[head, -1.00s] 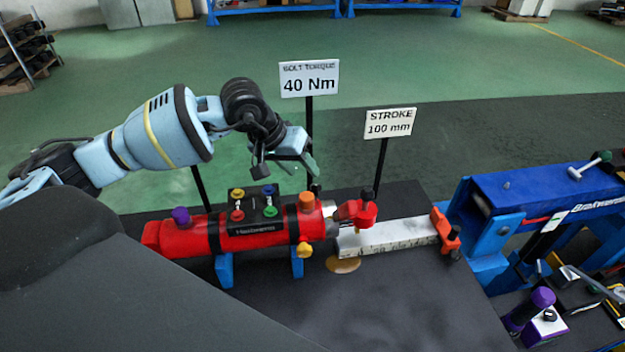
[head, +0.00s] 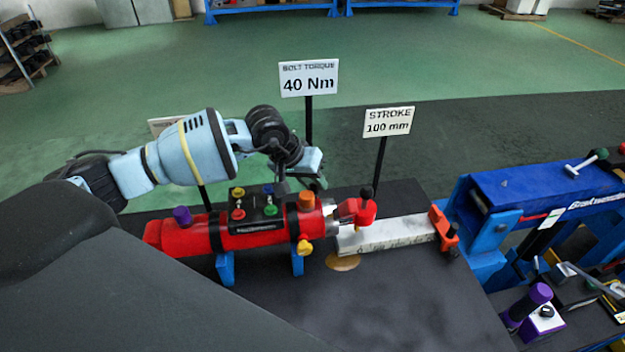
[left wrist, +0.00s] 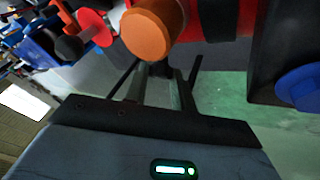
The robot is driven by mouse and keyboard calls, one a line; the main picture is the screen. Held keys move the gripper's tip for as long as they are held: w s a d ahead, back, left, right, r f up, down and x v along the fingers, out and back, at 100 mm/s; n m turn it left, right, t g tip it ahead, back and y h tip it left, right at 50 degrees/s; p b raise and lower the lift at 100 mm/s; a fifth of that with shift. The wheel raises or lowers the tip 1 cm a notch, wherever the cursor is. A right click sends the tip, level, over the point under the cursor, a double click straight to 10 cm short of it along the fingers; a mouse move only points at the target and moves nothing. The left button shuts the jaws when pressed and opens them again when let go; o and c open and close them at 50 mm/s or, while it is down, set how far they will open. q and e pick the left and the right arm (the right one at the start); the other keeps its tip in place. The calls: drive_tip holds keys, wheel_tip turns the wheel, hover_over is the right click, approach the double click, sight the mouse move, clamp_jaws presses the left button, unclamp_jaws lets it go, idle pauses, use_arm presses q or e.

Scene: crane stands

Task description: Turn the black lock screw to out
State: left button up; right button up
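My left gripper (head: 313,184) points down just behind the orange cap. Its fingers are apart, one on each side of the dark piece; I cannot tell whether they touch it. My right gripper is not in view.
A black panel (head: 254,226) with coloured knobs sits on the cylinder left of the orange cap. A red clevis (head: 360,211) with a black-topped knob is close on the right. Sign posts for 40 Nm (head: 309,78) and stroke (head: 389,121) rise behind. The dark bench front is clear.

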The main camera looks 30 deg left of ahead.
use_arm(q)
clamp_jaws()
